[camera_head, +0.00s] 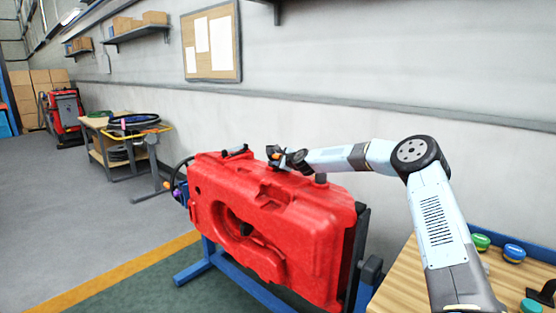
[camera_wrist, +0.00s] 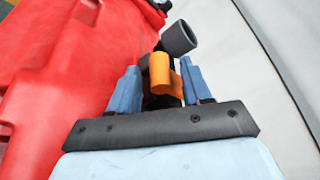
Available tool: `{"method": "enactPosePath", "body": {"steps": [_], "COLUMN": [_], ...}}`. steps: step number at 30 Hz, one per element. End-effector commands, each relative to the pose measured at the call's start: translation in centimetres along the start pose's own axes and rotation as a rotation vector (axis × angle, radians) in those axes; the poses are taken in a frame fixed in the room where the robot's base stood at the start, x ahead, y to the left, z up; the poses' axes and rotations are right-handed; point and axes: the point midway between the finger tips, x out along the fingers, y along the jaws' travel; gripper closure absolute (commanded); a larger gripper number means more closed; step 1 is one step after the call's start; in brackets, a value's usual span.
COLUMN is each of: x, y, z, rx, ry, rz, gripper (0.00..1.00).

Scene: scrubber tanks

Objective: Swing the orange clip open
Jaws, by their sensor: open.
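The orange clip (camera_wrist: 160,74) shows in the wrist view on a dark fitting at the edge of the red tank (camera_wrist: 60,80). My gripper (camera_wrist: 160,80) is open, with one blue finger on each side of the clip. I cannot tell whether the fingers touch it. A grey hose end (camera_wrist: 179,38) sticks up just beyond the clip. In the head view, my gripper (camera_head: 284,157) is over the top of the red tank (camera_head: 270,215), near its back edge. A speck of orange clip (camera_head: 274,156) shows there, mostly hidden by the gripper.
The tank rests on a blue stand (camera_head: 205,262) beside the grey wall (camera_head: 370,70). A wooden bench (camera_head: 405,285) with green and blue round caps (camera_head: 514,252) is at the right. A cart (camera_head: 115,140) stands farther back. The floor at left is clear.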

Motion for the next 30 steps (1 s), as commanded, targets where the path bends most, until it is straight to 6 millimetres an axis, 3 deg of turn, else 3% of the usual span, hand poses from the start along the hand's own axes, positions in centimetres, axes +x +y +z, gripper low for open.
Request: {"method": "enactPosePath", "body": {"steps": [10,25,30], "x": [0.28,0.27,0.28], "y": [-0.02,0.1,0.23], "z": [-0.05,-0.13,-0.21], "rx": [0.0,0.0,0.001], "ry": [0.001,0.001,0.002], "rz": [-0.001,0.001,0.003], "gripper": [0.52,0.99,1.0]}}
